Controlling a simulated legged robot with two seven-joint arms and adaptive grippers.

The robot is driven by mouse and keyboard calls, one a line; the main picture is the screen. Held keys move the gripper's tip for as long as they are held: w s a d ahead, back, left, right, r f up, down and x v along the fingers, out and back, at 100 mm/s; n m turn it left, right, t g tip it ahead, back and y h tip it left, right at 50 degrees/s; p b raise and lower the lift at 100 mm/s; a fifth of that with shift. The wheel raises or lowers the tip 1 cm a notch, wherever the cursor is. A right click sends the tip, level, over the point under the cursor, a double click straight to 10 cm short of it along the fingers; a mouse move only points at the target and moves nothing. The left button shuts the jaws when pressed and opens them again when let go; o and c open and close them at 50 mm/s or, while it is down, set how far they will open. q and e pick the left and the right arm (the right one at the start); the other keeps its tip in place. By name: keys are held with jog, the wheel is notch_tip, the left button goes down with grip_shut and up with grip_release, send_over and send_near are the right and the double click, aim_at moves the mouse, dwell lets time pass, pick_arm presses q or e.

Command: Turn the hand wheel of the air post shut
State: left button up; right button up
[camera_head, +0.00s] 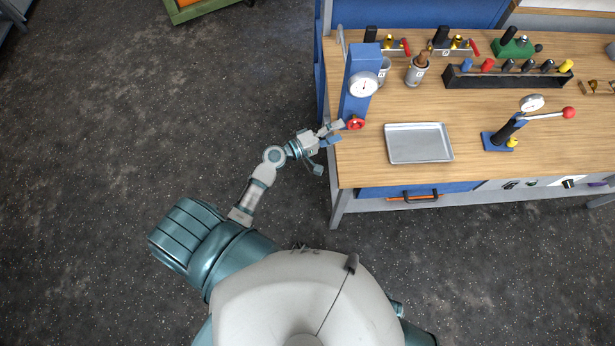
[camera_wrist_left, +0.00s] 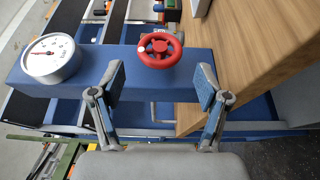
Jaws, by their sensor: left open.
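The air post (camera_head: 359,80) is a blue upright box at the left end of the workbench, with a round white gauge (camera_head: 363,85) on its face. Its red hand wheel (camera_head: 355,124) sits low on the post. In the left wrist view the red wheel (camera_wrist_left: 160,50) is ahead of the fingers, and the gauge (camera_wrist_left: 51,59) is to its left. My left gripper (camera_head: 335,132) is open beside the wheel at the bench's left edge. In the wrist view its two fingers (camera_wrist_left: 160,88) are spread wide with nothing between them, apart from the wheel. My right gripper is out of view.
A grey metal tray (camera_head: 418,143) lies on the bench right of the post. A small press with a red-knobbed lever (camera_head: 505,131) stands further right. A dark rack of coloured handles (camera_head: 508,77) and a can (camera_head: 417,70) are behind. The floor left of the bench is clear.

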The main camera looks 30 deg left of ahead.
pick_arm(q)
jog(key=f+b+v, duration=0.1)
jog(key=v, duration=0.7)
jog(key=s+f+m+g+y, duration=0.2)
jog(key=s+f+g, duration=0.1)
jog(key=f, duration=0.9)
jog(key=s+d+f+m+g+y, duration=0.1)
jog(key=s+f+g+y, duration=0.1)
jog(key=f, duration=1)
jog(key=shift+s+d+f+m+g, duration=0.2)
jog(key=shift+s+d+m+g, duration=0.15)
jog(key=shift+s+g, duration=0.25)
